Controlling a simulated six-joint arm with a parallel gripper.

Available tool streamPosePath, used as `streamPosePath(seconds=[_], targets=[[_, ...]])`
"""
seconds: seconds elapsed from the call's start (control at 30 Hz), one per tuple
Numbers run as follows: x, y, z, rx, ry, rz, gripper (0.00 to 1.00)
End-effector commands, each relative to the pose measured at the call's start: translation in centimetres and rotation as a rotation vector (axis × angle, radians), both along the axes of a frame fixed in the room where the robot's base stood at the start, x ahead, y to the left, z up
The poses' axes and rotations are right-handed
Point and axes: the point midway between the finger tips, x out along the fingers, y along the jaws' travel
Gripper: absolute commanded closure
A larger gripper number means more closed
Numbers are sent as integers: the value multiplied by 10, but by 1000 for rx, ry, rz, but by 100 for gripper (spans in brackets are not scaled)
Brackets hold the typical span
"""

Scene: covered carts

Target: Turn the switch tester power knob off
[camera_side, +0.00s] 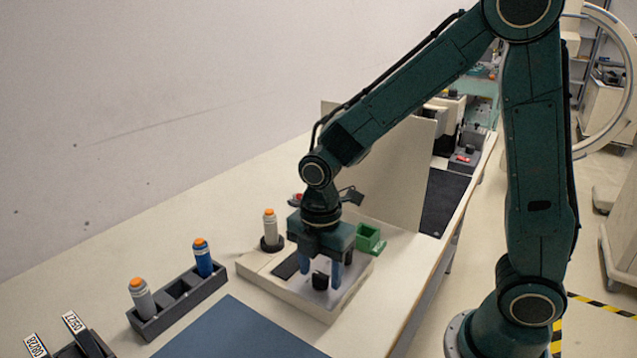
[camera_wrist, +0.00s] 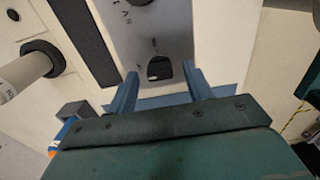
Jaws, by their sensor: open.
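The switch tester (camera_side: 262,272) is a low cream box with a grey metal panel. Its black power knob (camera_side: 320,281) stands on the panel; the wrist view shows the knob (camera_wrist: 160,69) too, with a pale mark on it. Small lettering beside it is too small to read. My gripper (camera_side: 322,273) points down over the panel, open and empty. In the wrist view the blue fingers of my gripper (camera_wrist: 161,76) stand left and right of the knob, with a gap on each side. I cannot tell how far the fingertips are above the panel.
A grey bottle (camera_side: 270,228) with an orange cap stands in a black collar on the tester. A green open box (camera_side: 369,238) is at its right. A dark rack (camera_side: 178,295) holds a grey and a blue bottle. A blue mat (camera_side: 240,330) lies in front; a beige partition (camera_side: 395,170) stands behind.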

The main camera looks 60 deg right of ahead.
Motion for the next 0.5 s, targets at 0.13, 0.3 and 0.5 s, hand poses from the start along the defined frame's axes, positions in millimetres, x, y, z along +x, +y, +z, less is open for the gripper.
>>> streamPosePath(seconds=[0.13,0.3,0.5], targets=[[1,0,6,0,-3,-1,49],[1,0,21,1,-5,-1,49],[1,0,50,1,-6,0,49]])
